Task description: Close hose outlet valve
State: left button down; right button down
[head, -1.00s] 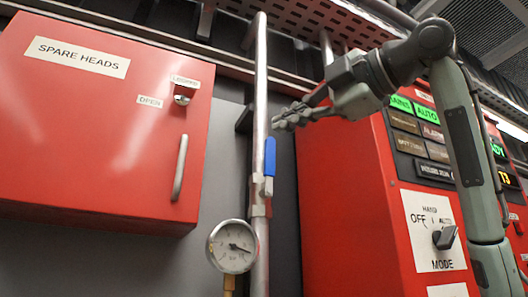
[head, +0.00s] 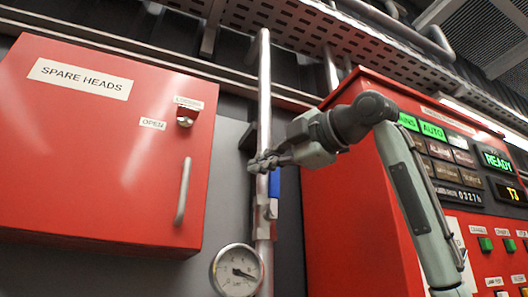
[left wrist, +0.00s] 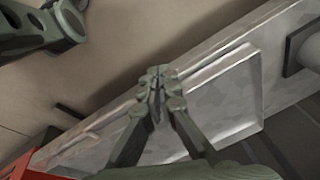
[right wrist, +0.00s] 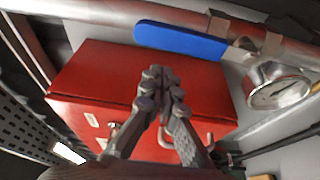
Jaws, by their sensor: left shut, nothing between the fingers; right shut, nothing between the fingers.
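The valve has a blue lever handle (head: 274,184) on a silver vertical pipe (head: 264,100). The handle lies along the pipe, pointing up from the valve body (head: 266,210). My right gripper (head: 256,163) is shut and empty, at the pipe near the top end of the handle. In the right wrist view the blue handle (right wrist: 182,40) lies beyond the fingertips of my right gripper (right wrist: 162,78), with a gap in the picture; I cannot tell whether they touch. My left gripper (left wrist: 157,80) is shut and empty, in the left wrist view only, away from the valve.
A pressure gauge (head: 237,270) sits beside the pipe below the valve. A red SPARE HEADS cabinet (head: 90,150) is left of the pipe. A red control panel cabinet (head: 335,220) with lit signs stands to the right. A perforated tray (head: 300,30) runs overhead.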

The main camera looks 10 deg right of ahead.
pick_arm(q)
jog(key=shift+s+a+f, duration=0.1)
jog(key=shift+s+f, duration=0.3)
jog(key=shift+f, duration=0.05)
pick_arm(e)
jog(key=shift+w+d, duration=0.1)
jog(key=shift+d, duration=1)
jog(key=shift+d+f, duration=0.1)
